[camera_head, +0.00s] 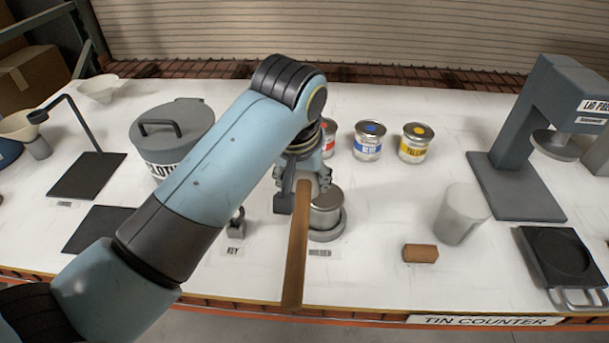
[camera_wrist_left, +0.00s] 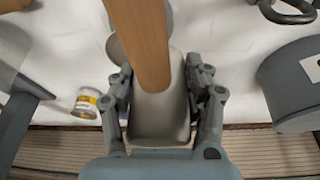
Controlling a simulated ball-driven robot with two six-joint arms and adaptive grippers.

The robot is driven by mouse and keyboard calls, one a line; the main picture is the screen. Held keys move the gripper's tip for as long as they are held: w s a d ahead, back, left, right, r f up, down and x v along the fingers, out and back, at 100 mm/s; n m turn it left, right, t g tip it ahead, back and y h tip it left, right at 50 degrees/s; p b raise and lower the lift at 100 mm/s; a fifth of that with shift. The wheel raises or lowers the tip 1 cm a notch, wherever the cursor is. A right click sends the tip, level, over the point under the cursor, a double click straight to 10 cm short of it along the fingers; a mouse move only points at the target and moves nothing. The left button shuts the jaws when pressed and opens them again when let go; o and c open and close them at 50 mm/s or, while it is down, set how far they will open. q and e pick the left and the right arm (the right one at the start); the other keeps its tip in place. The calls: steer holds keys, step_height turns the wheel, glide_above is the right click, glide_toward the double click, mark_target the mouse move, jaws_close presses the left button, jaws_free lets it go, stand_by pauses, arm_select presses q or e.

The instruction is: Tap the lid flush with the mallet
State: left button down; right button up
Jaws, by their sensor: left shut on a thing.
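A metal tin (camera_head: 327,217) with a grey lid (camera_head: 325,198) stands on a round grey base near the middle of the counter in the head view. I cannot tell how evenly the lid sits. My left gripper (camera_head: 304,182) is shut on the mallet, just left of and behind the tin. The mallet's wooden handle (camera_head: 297,255) points toward the counter's front edge. Its pale head (camera_wrist_left: 160,112) sits between the fingers of my left gripper (camera_wrist_left: 164,95) in the left wrist view. A gap between mallet and lid is unclear. My right gripper is not in view.
Red, blue (camera_head: 368,141) and yellow (camera_head: 413,143) labelled tins stand behind. A grey lidded bin (camera_head: 172,122) is at left. The front counter between the tin and block is clear.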

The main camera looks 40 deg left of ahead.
arm_select(q)
step_height(320, 180, down, 2)
steer(key=shift+f, duration=0.25)
steer(key=shift+r+p, duration=0.6)
steer(key=shift+r, duration=2.1)
steer(key=shift+s, duration=0.1)
